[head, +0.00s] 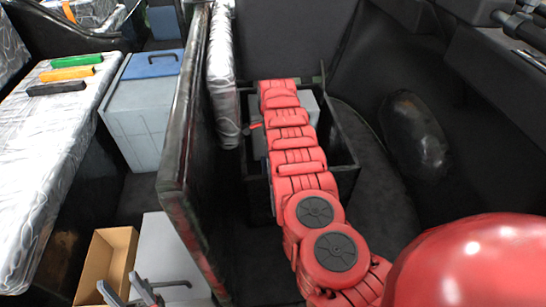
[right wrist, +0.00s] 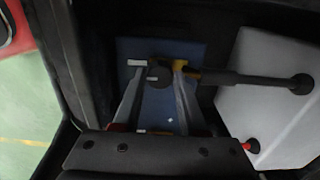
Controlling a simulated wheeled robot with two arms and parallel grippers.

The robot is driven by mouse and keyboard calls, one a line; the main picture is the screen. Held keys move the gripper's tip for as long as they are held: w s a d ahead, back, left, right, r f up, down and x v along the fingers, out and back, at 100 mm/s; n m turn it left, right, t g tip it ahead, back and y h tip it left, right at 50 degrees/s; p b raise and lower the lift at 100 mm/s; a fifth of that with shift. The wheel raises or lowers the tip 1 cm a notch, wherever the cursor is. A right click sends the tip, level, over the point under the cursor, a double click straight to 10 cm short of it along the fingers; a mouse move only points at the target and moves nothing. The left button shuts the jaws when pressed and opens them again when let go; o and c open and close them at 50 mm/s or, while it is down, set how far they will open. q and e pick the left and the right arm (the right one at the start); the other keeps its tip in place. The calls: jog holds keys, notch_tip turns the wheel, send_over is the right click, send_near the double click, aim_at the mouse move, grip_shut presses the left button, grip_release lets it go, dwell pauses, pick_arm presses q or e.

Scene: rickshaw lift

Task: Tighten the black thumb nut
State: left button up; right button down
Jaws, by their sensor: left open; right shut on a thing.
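The black thumb nut (right wrist: 159,76) is a small dark round knob in the right wrist view. It sits between the two grey fingertips of my right gripper (right wrist: 158,66), which is shut on it. A black rod (right wrist: 245,78) runs from near the nut to the right. In the head view the nut and the right gripper are hidden behind my red right arm, which reaches down into a black open box. My left gripper (head: 130,289) is open and empty at the bottom left of the head view, in front of a white panel, well away from the nut.
The black box (head: 345,150) has walls close around my right arm. A white block (right wrist: 272,100) with a red knob (right wrist: 251,146) stands right of the fingers. A dark padded partition (head: 185,150) separates my arms. At left are a cardboard box (head: 91,262) and a grey-blue bin (head: 140,115).

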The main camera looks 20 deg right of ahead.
jog(key=shift+c, duration=2.2)
grip_release()
